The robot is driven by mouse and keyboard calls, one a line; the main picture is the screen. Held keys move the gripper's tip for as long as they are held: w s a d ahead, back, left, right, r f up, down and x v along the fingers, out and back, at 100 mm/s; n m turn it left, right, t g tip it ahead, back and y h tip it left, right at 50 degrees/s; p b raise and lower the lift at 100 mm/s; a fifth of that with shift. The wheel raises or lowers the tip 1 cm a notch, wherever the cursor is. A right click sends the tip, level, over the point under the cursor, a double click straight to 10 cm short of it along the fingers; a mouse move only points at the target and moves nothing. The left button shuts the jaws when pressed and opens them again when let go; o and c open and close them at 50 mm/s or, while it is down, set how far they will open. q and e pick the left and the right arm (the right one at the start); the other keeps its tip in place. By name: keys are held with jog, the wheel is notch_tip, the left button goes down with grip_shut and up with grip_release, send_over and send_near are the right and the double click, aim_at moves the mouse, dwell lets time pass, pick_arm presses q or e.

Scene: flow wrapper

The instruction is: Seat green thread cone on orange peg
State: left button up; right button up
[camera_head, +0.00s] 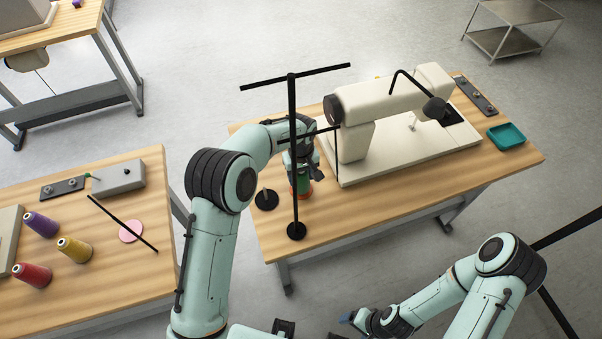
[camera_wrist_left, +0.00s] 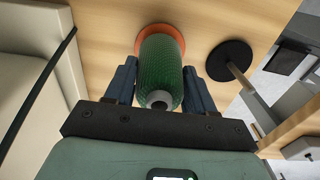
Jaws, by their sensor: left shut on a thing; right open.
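The green thread cone (camera_head: 304,184) is upright between the fingers of my left gripper (camera_head: 303,170), beside the sewing machine. In the left wrist view the gripper (camera_wrist_left: 162,90) is shut on the green cone (camera_wrist_left: 160,72), one blue finger on each side. The cone's wide end is at the round orange base (camera_wrist_left: 178,34) of the peg, whose edge also shows in the head view (camera_head: 294,195). The peg's shaft is hidden, and I cannot tell whether the cone touches the base. My right gripper (camera_head: 345,326) is open and empty, low in the head view.
A black-based peg (camera_head: 266,200) stands left of the cone. A black thread stand (camera_head: 294,150) rises in front of my left gripper. The sewing machine (camera_head: 380,105) and teal tray (camera_head: 506,135) are to the right.

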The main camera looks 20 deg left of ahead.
pick_arm(q)
jog(key=o, duration=1.2)
notch_tip(320, 180, up, 14)
jog(key=shift+f+p, duration=0.25)
jog(key=shift+p, duration=0.3)
pick_arm(e)
jog(key=shift+w+r, duration=0.5)
jog(key=shift+r, duration=0.2)
